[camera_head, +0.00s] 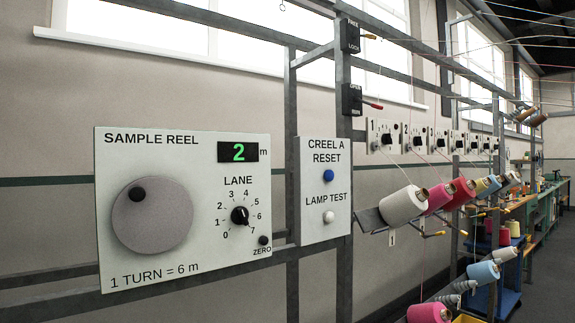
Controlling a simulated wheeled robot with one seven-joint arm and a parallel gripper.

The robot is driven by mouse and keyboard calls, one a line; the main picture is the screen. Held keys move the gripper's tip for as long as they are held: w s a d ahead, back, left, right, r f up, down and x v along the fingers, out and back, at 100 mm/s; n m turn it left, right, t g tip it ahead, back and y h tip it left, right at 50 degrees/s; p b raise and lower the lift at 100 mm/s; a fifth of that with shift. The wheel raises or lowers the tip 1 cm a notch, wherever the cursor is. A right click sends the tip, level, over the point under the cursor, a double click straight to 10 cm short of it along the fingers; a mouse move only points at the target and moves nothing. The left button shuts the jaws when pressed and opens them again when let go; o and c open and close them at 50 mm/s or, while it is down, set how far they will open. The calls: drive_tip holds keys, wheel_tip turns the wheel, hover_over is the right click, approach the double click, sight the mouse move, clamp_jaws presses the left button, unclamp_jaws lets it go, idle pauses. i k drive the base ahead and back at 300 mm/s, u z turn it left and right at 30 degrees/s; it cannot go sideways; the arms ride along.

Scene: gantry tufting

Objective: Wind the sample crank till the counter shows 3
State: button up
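The sample reel panel (190,255) is a white plate at the left, lettered "SAMPLE REEL" and "1 TURN = 6 m". Its crank is a round grey disc (155,222) with a dark handle knob (137,194) at its upper left. The counter (238,152) shows a green 2, with "m" beside it. A black lane dial (240,215) sits below the counter, ringed by numbers 0 to 7; its exact setting is hard to tell. A small dark zero button (263,240) is at the panel's lower right. My gripper is not in view, and nothing touches the crank.
A second panel (325,245) has a blue creel reset button (328,176) and a white lamp test button (328,217). Grey frame bars (343,120) carry the panels. Yarn cones (404,206) stick out at the right. Open floor (545,280) shows at far right.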

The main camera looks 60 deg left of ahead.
sight(150, 214)
drive_tip(key=u, duration=2.3)
